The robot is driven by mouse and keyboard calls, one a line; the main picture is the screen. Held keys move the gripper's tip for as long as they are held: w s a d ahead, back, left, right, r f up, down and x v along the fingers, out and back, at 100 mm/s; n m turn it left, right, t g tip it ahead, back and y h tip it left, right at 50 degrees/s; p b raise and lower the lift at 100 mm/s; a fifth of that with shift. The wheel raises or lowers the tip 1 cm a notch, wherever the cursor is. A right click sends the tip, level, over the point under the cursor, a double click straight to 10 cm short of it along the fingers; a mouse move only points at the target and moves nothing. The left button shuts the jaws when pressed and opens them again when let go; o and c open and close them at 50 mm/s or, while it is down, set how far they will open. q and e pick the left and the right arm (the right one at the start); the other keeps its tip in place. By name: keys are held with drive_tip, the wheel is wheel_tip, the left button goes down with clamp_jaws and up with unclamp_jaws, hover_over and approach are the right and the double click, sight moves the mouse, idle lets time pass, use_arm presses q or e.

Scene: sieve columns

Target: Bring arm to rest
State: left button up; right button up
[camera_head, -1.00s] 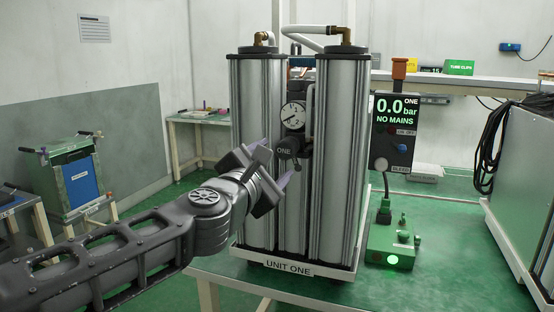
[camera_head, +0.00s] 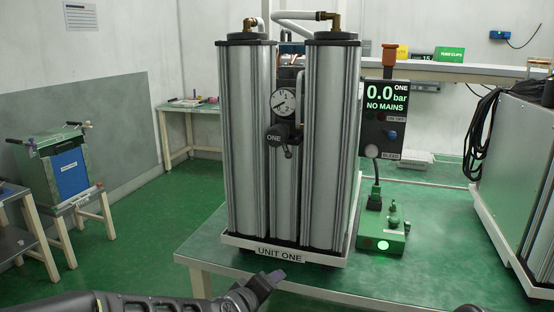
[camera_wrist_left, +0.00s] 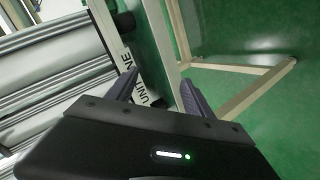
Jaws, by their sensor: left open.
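My left gripper (camera_head: 262,287) is low at the bottom of the head view, in front of the table's front edge and below the unit. In the left wrist view its two fingers (camera_wrist_left: 160,88) stand apart with nothing between them. The two-column unit labelled UNIT ONE (camera_head: 290,150) stands upright on the green table (camera_head: 215,240), apart from the gripper. Its silver columns also show sideways in the left wrist view (camera_wrist_left: 50,75). A dark part at the bottom right edge of the head view may be my right arm, but its gripper does not show.
A control box (camera_head: 388,125) reads 0.0 bar, NO MAINS. A green device (camera_head: 382,238) with a lit lamp sits right of the unit. A large cabinet (camera_head: 515,190) with black cables stands at the right. A blue-green box (camera_head: 68,170) is on a stand at the left. Floor between is free.

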use_arm(q)
drive_tip(key=s+a+f+m+g, duration=0.1)
drive_tip(key=s+f+m+g, duration=0.1)
drive_tip(key=s+f, duration=0.45)
drive_tip(key=s+a+f+m+g, duration=0.1)
drive_tip(key=s+f+g, duration=0.15)
drive_tip(key=f, duration=0.75)
drive_tip(key=s+a+f+m+g, duration=0.1)
drive_tip(key=s+f+m, duration=0.1)
drive_tip(key=s+f, duration=0.5)
drive_tip(key=s+a+f+m+g, duration=0.15)
drive_tip(key=s+f+g, duration=0.35)
drive_tip(key=s+f, duration=1.05)
wheel_tip(320, 180, up, 16)
drive_tip(key=s+p, duration=0.2)
drive_tip(key=p, duration=1.2)
drive_tip(key=shift+a+n+y+p, duration=0.3)
drive_tip(key=shift+n, duration=0.15)
use_arm(e)
wheel_tip(320, 180, up, 15)
drive_tip(key=shift+f, duration=0.15)
drive_tip(key=shift+c, duration=0.2)
